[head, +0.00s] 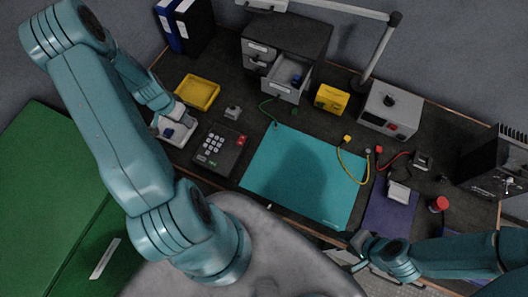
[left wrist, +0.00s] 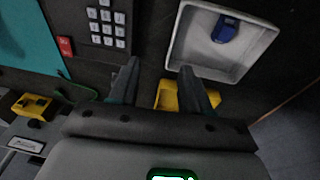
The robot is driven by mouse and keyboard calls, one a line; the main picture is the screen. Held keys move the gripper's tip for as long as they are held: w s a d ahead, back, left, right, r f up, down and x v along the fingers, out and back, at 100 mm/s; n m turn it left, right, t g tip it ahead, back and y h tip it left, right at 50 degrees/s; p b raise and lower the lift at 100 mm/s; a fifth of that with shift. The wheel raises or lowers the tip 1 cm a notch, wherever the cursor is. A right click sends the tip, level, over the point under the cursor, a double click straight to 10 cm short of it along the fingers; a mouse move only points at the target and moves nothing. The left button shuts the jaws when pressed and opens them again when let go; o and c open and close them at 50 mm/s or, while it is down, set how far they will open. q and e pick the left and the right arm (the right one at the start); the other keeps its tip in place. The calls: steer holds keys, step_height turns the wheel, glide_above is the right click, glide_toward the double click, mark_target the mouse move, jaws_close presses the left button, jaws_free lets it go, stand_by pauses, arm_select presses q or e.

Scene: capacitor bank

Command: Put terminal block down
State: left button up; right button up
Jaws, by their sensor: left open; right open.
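A small blue block (head: 168,132), which looks like the terminal block, lies in a white tray (head: 160,141) at the left of the bench. In the left wrist view the blue block (left wrist: 225,29) rests inside the white tray (left wrist: 262,42), apart from the fingers. My left gripper (head: 180,119) is beside the tray, its fingers partly hidden in the head view. In the left wrist view the left gripper (left wrist: 160,68) is open with nothing held between its fingers. My right gripper (head: 357,250) is open and empty at the front edge of the bench.
A yellow tray (head: 197,93) lies behind my left gripper and a keypad unit (head: 217,148) to its right. A small grey part (head: 233,113) stands near. An open drawer (head: 287,82) juts from the cabinet. The teal mat (head: 300,178) is clear.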

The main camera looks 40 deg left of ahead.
arm_select(q)
steer(key=w+d+f, duration=0.1)
steer(key=w+d, duration=0.1)
steer(key=d, duration=0.3)
steer(key=w+d+f+h, duration=0.1)
steer(key=w+d, duration=0.2)
steer(key=d, duration=0.3)
steer(key=w+d+f+h, duration=0.1)
steer(key=w+d, duration=0.1)
steer(key=d, duration=0.4)
steer(key=shift+w+d+f+m, duration=0.1)
steer(key=shift+w+f+m, duration=0.1)
steer(key=shift+m, duration=0.1)
steer(key=shift+g+h, duration=0.3)
steer(key=d, duration=0.8)
steer(key=shift+w+d+f, duration=0.15)
steer(key=shift+f, duration=0.15)
steer(key=s+d+g+h, duration=0.1)
steer(key=s+d, duration=0.4)
steer(key=d, duration=0.8)
steer(key=shift+d+r, duration=0.15)
steer(key=shift+r, duration=0.15)
arm_select(e)
steer(key=shift+w, duration=0.15)
